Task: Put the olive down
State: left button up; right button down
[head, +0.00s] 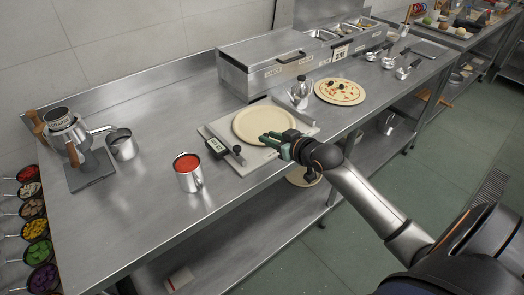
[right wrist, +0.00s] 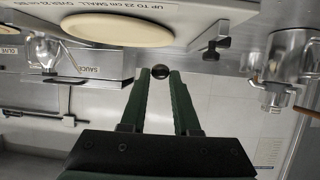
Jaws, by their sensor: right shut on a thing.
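A small dark olive (right wrist: 160,72) sits between the tips of my right gripper (right wrist: 160,76) in the right wrist view. In the head view the green fingers of my right gripper (head: 268,140) are over the front right edge of a plain round dough base (head: 258,122). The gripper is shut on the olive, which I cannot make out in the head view. The dough lies on a pale board (head: 222,130) and also shows in the wrist view (right wrist: 118,27), apart from the olive. My left gripper is not in view.
A topped pizza (head: 340,92) lies to the right, with a metal shaker (head: 299,93) between it and the dough. A can of red sauce (head: 188,173) stands left of the board. A steel lidded box (head: 262,70) is behind.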

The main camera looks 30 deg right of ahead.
aim_at(262, 158)
jog(key=shift+w+a+f, duration=0.35)
jog(key=shift+w+f, duration=0.05)
jog(key=shift+f, duration=0.25)
jog(key=shift+w+a+f, duration=0.3)
jog(key=shift+w+f, duration=0.1)
jog(key=shift+f, duration=0.2)
jog(key=f, duration=0.3)
jog(key=shift+w+a, duration=0.15)
jog(key=shift+w, duration=0.05)
jog(key=shift+f, duration=0.3)
jog(key=shift+f, duration=0.15)
jog(key=c, duration=0.6)
grip_release()
jog(key=shift+c, duration=0.2)
